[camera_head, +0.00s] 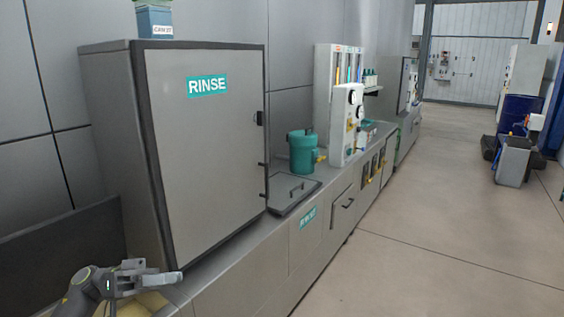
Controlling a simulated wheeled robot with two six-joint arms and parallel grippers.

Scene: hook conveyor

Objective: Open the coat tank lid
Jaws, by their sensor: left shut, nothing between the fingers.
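No label reading COAT is legible in the head view, so I cannot tell which part is the coat tank lid. A flat dark lid (292,197) with a bar handle lies closed on the counter, just right of the RINSE cabinet (205,150). A teal label, apparently RINSE, is on the counter front below it. My left gripper (176,279) is at the bottom left, in front of the cabinet's lower edge. It is shut and empty, well apart from the dark lid. My right gripper is out of view.
A teal canister (302,153) stands behind the lid. Beyond it are a white control panel (347,125) and another grey cabinet (408,85). A blue drum (520,112) and a grey bin (513,162) stand at the right. The floor (440,225) between is clear.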

